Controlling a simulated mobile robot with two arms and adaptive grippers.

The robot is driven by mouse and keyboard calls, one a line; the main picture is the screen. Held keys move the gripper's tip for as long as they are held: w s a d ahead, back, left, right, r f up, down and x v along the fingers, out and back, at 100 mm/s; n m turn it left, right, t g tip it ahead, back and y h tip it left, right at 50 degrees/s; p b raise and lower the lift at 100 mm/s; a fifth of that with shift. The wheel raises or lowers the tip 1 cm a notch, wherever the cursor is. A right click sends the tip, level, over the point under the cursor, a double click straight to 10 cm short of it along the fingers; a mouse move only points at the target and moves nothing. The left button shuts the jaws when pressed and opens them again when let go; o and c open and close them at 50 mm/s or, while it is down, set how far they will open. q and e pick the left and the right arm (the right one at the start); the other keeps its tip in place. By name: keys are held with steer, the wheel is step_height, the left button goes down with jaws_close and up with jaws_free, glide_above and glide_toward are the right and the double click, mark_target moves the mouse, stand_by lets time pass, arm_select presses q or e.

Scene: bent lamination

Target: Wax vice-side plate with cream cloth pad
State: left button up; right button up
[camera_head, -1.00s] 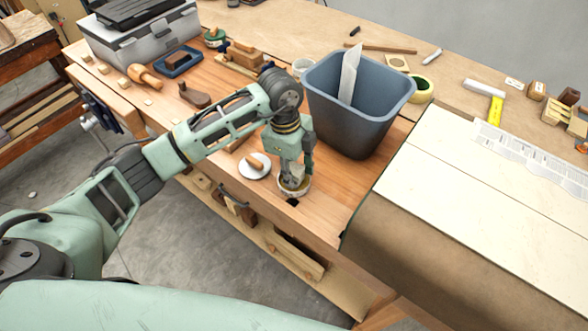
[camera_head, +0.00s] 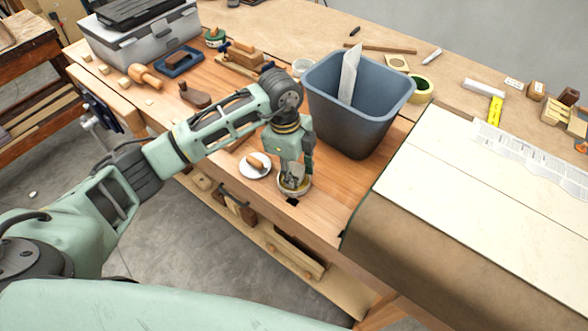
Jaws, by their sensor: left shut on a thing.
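My left gripper (camera_head: 292,182) points down into a small round open tin (camera_head: 304,190) near the bench's front edge. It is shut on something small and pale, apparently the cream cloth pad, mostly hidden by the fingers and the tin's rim. A white disc with a wooden handle (camera_head: 256,163) lies just left of the tin. A vice-like metal fitting (camera_head: 90,122) shows at the bench's left end. I cannot make out which piece is the vice-side plate. My right gripper is not in view.
A dark blue-grey bin (camera_head: 358,105) stands right behind the gripper, with a pale sheet in it. A large pale-topped, brown-sided block (camera_head: 480,190) fills the right. A grey toolbox (camera_head: 145,35), a mallet (camera_head: 145,76) and a blue tray (camera_head: 180,61) sit at the back left.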

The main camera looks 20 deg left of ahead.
mark_target(294, 169)
arm_select(q)
steer(key=shift+s+f, duration=0.3)
steer(key=shift+f, duration=0.05)
stand_by(0.3)
stand_by(0.4)
steer(key=shift+w+r+p, duration=0.25)
steer(key=shift+r+p, duration=0.8)
steer(key=shift+r, duration=0.1)
steer(key=shift+r+p, duration=1.85)
steer(key=shift+r, duration=0.7)
steer(key=shift+w, duration=0.1)
